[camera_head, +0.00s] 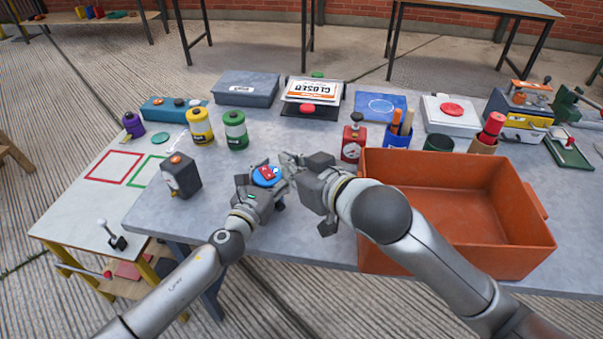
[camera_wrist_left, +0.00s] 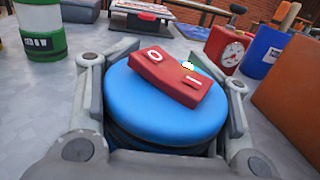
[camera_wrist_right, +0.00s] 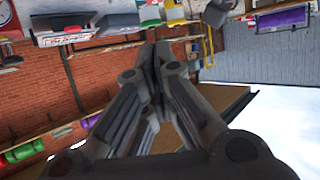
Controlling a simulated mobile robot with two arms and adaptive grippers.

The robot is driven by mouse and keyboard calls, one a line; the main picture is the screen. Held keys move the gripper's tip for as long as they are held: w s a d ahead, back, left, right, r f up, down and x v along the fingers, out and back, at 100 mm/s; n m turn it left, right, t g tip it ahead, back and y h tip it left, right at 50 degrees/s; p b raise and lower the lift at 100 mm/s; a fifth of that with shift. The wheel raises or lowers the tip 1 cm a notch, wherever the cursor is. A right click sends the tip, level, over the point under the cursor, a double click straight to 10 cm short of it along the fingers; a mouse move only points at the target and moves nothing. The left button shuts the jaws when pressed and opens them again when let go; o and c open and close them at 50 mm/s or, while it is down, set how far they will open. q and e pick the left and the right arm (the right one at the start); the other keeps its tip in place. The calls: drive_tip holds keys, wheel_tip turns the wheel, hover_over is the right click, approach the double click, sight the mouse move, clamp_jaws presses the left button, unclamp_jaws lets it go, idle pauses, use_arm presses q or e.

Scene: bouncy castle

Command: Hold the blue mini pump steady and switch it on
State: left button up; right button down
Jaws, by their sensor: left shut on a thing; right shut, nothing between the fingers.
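The blue mini pump (camera_head: 262,183) is round and stands upright near the front edge of the grey table. My left gripper (camera_head: 260,186) is shut around its sides, as the left wrist view of the pump (camera_wrist_left: 150,105) also shows. On its top is a red rocker switch (camera_wrist_left: 178,77) marked O at the left and I at the right.
An orange crate (camera_head: 440,255) stands right of my right gripper. A dark grey box-shaped device (camera_head: 182,178) stands to the left. Green (camera_head: 235,130) and yellow (camera_head: 199,127) canisters and a red gauge box (camera_head: 353,142) stand behind. Table between the canisters and pump is clear.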

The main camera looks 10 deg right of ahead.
drive_tip(key=s, duration=0.1)
drive_tip(key=s+d, duration=0.1)
drive_tip(key=s, duration=0.1)
drive_tip(key=shift+d+r, duration=0.2)
use_arm(q)
drive_tip(key=o, duration=1.5)
